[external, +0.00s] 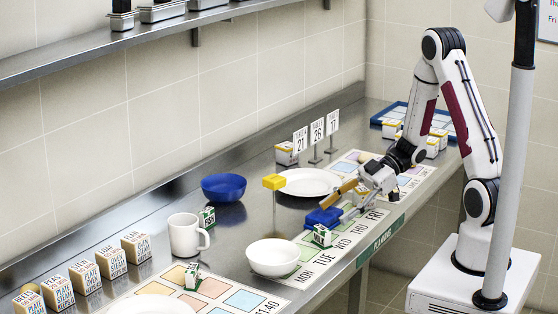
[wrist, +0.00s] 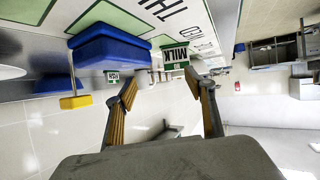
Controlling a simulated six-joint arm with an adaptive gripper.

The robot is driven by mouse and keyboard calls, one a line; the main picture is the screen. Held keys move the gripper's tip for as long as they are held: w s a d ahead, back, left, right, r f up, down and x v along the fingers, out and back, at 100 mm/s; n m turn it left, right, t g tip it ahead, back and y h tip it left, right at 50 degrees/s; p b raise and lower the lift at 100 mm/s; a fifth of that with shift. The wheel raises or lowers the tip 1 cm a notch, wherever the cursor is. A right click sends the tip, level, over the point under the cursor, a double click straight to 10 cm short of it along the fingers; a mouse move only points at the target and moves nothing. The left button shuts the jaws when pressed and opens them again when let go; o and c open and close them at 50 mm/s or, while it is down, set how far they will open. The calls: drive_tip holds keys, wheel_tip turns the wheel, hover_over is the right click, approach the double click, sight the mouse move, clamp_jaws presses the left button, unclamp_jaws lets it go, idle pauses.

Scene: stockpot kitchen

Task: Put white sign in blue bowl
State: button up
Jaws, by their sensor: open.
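A blue bowl (external: 223,188) stands on the steel counter, left of the middle. Three white number signs (external: 317,130) stand on posts at the back. Small white-and-green labelled pieces stand nearer: one (external: 322,235) by the blue block, one (external: 207,217) beside the bowl, one (external: 192,276) in front. Which one is the task's white sign I cannot tell. My gripper (external: 340,200) is open and empty above the planner strip, right of the blue block. In the wrist view, a MILK label (wrist: 175,56) appears beyond the open fingers (wrist: 170,95), and a FISH label (wrist: 112,77) left of it.
A blue block (external: 323,217) lies close to my gripper, with a white bowl (external: 273,257) nearer the front edge. Several labelled boxes (external: 110,262) line the left. Bare steel shows around the blue bowl.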

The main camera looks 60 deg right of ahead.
sight(322, 228)
drive_tip(key=shift+s+a+g+y, duration=0.25)
drive_tip(key=shift+s+y, duration=0.1)
drive_tip(key=shift+s, duration=0.2)
drive_tip(key=shift+s+a+g+y, duration=0.25)
drive_tip(key=shift+s+y, duration=0.1)
drive_tip(key=shift+s, duration=0.15)
drive_tip(key=shift+f, duration=0.1)
drive_tip(key=shift+x, duration=1.25)
drive_tip(key=shift+a, duration=0.15)
drive_tip(key=shift+x, duration=2.5)
